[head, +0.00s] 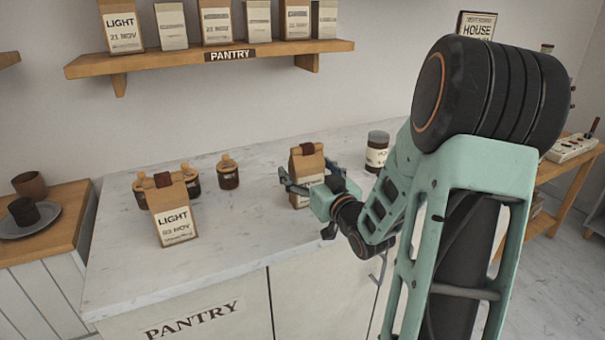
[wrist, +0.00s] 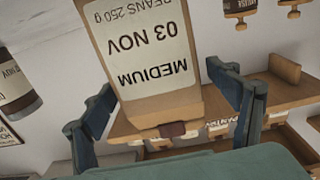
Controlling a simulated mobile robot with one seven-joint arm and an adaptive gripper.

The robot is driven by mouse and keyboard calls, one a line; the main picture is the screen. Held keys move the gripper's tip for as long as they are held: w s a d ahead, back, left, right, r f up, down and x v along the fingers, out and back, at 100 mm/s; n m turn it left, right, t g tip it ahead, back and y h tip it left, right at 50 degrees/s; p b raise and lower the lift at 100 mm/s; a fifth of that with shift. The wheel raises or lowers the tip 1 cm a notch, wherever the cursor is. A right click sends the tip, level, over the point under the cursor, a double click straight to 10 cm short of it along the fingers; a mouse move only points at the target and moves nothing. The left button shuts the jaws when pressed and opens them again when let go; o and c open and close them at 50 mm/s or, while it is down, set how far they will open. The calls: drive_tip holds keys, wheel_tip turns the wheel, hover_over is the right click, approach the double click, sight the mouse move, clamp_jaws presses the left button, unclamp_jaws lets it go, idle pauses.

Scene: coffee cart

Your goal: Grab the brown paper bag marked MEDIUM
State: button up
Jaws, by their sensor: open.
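The brown paper bag marked MEDIUM (wrist: 155,50) appears upside down in the wrist view, with a white label reading "MEDIUM 03 NOV". In the head view the same bag (head: 306,163) stands upright on the marble counter, its lower part and label partly hidden by my gripper (head: 308,184). My gripper is open. In the wrist view its fingers (wrist: 160,82) lie on either side of the bag, with gaps visible between bag and fingers. Another brown bag (head: 173,212), marked LIGHT, stands to the left on the counter.
Small jars with wooden lids (head: 228,172) stand between and behind the two bags. A dark jar (head: 377,152) stands close to the right of my gripper. A wall shelf (head: 210,58) holds several bags. The counter front (head: 130,290) is clear.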

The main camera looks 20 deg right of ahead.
drive_tip(key=shift+s, duration=0.1)
drive_tip(key=shift+c, duration=0.7)
drive_tip(key=c, duration=1.3)
drive_tip(key=shift+r, duration=0.25)
